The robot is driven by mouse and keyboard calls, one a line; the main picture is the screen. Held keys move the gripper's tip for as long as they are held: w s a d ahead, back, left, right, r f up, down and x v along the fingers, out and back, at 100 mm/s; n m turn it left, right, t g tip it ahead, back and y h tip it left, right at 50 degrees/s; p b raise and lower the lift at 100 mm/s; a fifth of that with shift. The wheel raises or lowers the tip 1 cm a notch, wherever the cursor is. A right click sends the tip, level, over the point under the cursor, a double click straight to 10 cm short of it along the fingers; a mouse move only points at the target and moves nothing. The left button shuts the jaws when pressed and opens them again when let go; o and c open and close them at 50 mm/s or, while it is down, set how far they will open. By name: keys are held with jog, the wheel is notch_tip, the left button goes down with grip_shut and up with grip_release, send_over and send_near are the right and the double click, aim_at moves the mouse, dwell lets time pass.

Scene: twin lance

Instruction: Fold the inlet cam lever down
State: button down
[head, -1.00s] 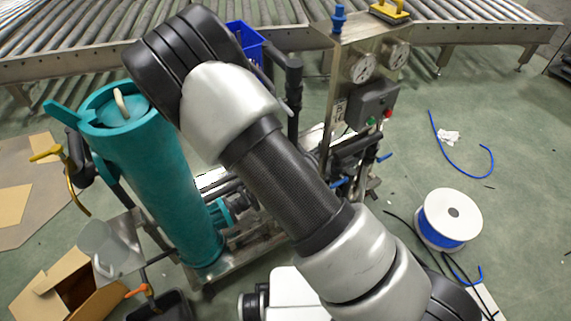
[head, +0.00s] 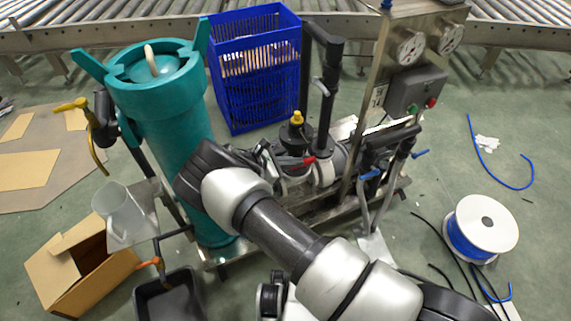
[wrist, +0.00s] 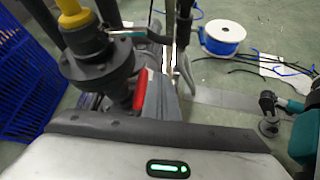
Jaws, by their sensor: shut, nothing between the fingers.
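A red lever (head: 300,160) sits low on the pump assembly, below a dark round fitting (head: 294,135) with a yellow top (head: 297,118). I take it for the inlet cam lever, but no marking confirms this. In the wrist view the red lever (wrist: 140,89) stands steeply tilted beside the dark fitting (wrist: 98,65). My gripper (wrist: 163,88) appears as grey fingers, shut and empty, just right of the red lever; I cannot tell whether they touch it. In the head view my arm hides most of the gripper.
A teal cylinder (head: 165,110) stands left of the pump, with a blue crate (head: 255,85) behind. A gauge panel (head: 425,45) rises at right. A blue hose reel (head: 480,228), an open cardboard box (head: 85,270) and a black bin (head: 168,298) are on the floor.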

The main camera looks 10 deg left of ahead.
aim_at(307, 141)
jog(key=shift+w+d+r, duration=0.3)
jog(key=shift+d+r, duration=0.35)
jog(key=shift+d, duration=0.05)
jog(key=shift+w+d+r, duration=0.3)
jog(key=shift+d+r, duration=0.35)
jog(key=shift+d, duration=0.05)
